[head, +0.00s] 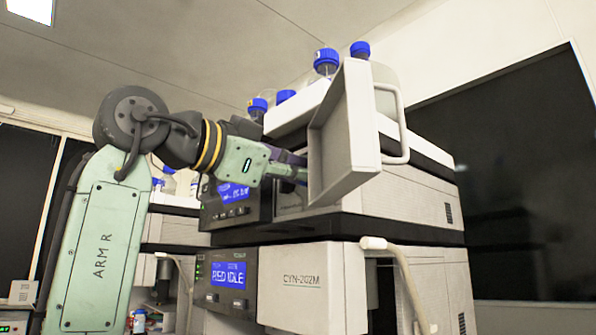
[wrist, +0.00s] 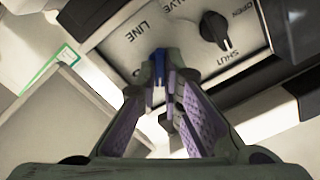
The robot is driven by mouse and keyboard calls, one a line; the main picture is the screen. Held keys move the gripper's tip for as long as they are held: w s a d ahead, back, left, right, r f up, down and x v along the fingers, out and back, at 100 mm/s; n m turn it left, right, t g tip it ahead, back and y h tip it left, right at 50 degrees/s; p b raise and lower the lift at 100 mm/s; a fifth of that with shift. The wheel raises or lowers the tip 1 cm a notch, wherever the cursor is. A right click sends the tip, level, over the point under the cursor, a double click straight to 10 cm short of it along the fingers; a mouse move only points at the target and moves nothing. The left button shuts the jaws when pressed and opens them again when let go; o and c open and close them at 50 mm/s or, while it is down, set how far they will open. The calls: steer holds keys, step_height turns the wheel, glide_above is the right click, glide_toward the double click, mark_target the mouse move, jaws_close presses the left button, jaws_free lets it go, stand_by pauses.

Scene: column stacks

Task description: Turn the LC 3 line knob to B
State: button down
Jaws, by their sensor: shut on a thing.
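In the wrist view, the grey panel (wrist: 118,42) carries the printed word LINE, partly cut off, and a blue knob (wrist: 158,56) shows at my fingertips. My gripper (wrist: 163,78), with purple-padded fingers, is shut on this blue knob. The fingers hide most of the knob, so its pointing direction and the letters around it cannot be read. In the head view, my gripper (head: 298,174) reaches into the upper unit of the stack (head: 400,190), behind an open door (head: 345,135) that hides the knob. No LC 3 label is readable.
A black knob (wrist: 216,32) marked OPEN and SHUT sits beside the blue one. The open door has a handle (head: 400,120) and stands close to my gripper. Blue-capped bottles (head: 326,62) stand on top of the stack. A lower unit (head: 315,287) reads CYN-202M.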

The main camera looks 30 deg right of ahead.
steer(key=m, duration=0.5)
steer(key=shift+s+m, duration=0.1)
steer(key=shift+m, duration=0.3)
steer(key=m, duration=0.4)
steer(key=shift+f+m, duration=0.15)
steer(key=shift+m, duration=0.55)
steer(key=c, duration=1.7)
jaws_free()
steer(key=a, duration=0.4)
steer(key=s+a, duration=0.1)
steer(key=a, duration=0.7)
steer(key=shift+s, duration=0.35)
